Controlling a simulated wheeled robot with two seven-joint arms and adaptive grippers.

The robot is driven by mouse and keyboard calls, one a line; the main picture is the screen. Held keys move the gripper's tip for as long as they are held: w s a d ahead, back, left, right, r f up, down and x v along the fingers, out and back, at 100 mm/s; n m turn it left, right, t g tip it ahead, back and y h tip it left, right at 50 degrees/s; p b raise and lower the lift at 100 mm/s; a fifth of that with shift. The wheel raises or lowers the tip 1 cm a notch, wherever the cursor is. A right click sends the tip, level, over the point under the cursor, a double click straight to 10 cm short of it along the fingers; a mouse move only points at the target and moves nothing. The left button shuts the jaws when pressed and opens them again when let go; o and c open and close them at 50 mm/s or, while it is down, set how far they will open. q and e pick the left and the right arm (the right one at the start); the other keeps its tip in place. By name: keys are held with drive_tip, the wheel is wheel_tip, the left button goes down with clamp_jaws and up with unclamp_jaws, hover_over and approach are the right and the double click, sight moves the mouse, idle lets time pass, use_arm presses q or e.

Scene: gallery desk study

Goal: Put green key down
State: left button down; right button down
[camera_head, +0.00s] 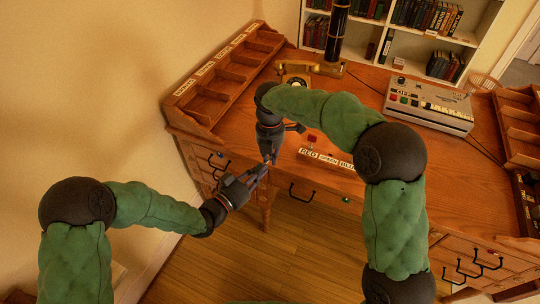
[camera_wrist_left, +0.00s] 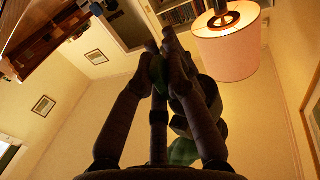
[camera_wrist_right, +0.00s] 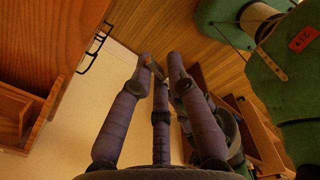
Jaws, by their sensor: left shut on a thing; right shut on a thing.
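My left gripper (camera_head: 257,174) and my right gripper (camera_head: 268,160) meet tip to tip in front of the desk's front edge. In the left wrist view my left gripper (camera_wrist_left: 165,50) is shut on a small green thing (camera_wrist_left: 157,70), which looks like the green key. In the right wrist view my right gripper (camera_wrist_right: 160,65) is shut on a small dark thing (camera_wrist_right: 153,66). I cannot tell whether this is the other end of the key. A label strip reading RED, GREEN, BLUE (camera_head: 325,160) lies on the desk, with a red piece (camera_head: 312,138) behind it.

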use_arm(q)
drive_tip(key=c, duration=1.2)
unclamp_jaws()
drive_tip(key=shift+s+d, duration=0.2)
use_arm(e)
drive_tip(key=shift+a, duration=0.1)
use_arm(q)
drive_tip(key=shift+a, duration=0.15)
